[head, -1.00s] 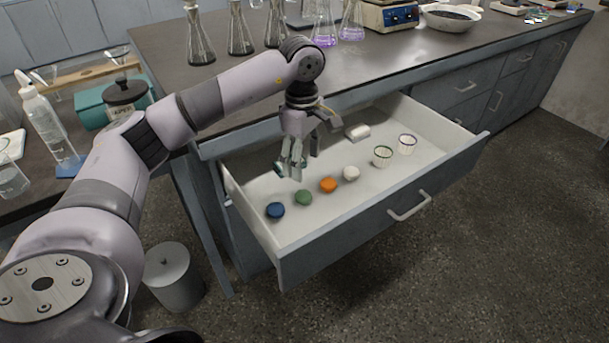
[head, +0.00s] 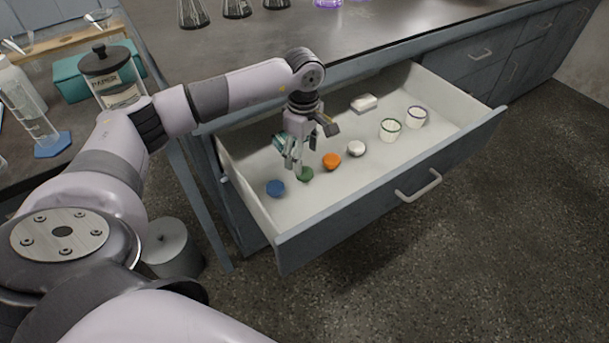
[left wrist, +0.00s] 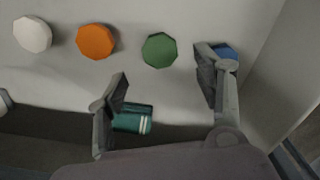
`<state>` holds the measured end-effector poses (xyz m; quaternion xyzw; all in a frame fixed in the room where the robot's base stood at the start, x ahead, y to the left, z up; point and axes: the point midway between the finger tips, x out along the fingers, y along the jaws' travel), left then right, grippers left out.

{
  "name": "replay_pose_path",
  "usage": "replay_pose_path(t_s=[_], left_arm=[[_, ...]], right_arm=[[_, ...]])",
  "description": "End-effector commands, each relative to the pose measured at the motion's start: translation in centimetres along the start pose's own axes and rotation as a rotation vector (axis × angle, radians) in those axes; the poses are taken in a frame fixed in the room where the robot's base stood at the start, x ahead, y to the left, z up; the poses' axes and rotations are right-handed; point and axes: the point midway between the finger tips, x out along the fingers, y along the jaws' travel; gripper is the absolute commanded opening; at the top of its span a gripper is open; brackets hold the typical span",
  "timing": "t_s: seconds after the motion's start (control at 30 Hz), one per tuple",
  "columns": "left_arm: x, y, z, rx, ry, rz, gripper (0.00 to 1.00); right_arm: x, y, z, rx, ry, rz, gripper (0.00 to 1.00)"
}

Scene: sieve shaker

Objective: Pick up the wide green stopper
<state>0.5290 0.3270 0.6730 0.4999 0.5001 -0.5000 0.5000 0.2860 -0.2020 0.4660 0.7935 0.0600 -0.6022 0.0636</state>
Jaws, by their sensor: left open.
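The wide green stopper (head: 305,174) lies in the open drawer, between the blue stopper (head: 275,188) and the orange stopper (head: 331,161). In the left wrist view the green stopper (left wrist: 160,50) shows just ahead of the gap between my fingertips. My left gripper (head: 295,166) is open and points down, close above the green stopper and partly covering it in the head view. In the left wrist view its fingers (left wrist: 162,70) stand apart, with nothing gripped. The right finger there partly hides the blue stopper (left wrist: 229,52).
A white stopper (head: 356,148), two pale cups (head: 390,130) and a white block (head: 363,103) are also in the drawer (head: 360,190). A teal striped item (left wrist: 132,118) lies near the drawer's back wall. The drawer walls bound the space.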

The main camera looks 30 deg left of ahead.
Motion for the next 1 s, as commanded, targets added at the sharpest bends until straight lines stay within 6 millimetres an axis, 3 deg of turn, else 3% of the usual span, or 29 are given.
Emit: replay_pose_path(t_s=[0.43,0.73,1.0], left_arm=[[5.2,-0.1,-0.5,0.001,0.000,-0.001,0.62],[5.5,-0.1,-0.5,0.001,0.000,0.000,0.61],[5.4,-0.1,-0.5,0.000,0.000,0.000,0.43]], right_arm=[[-3.0,0.1,-0.4,0.002,0.016,0.003,0.29],[-3.3,0.1,-0.5,0.002,0.017,0.003,0.29],[-3.3,0.2,-0.5,0.003,0.018,0.003,0.29]])
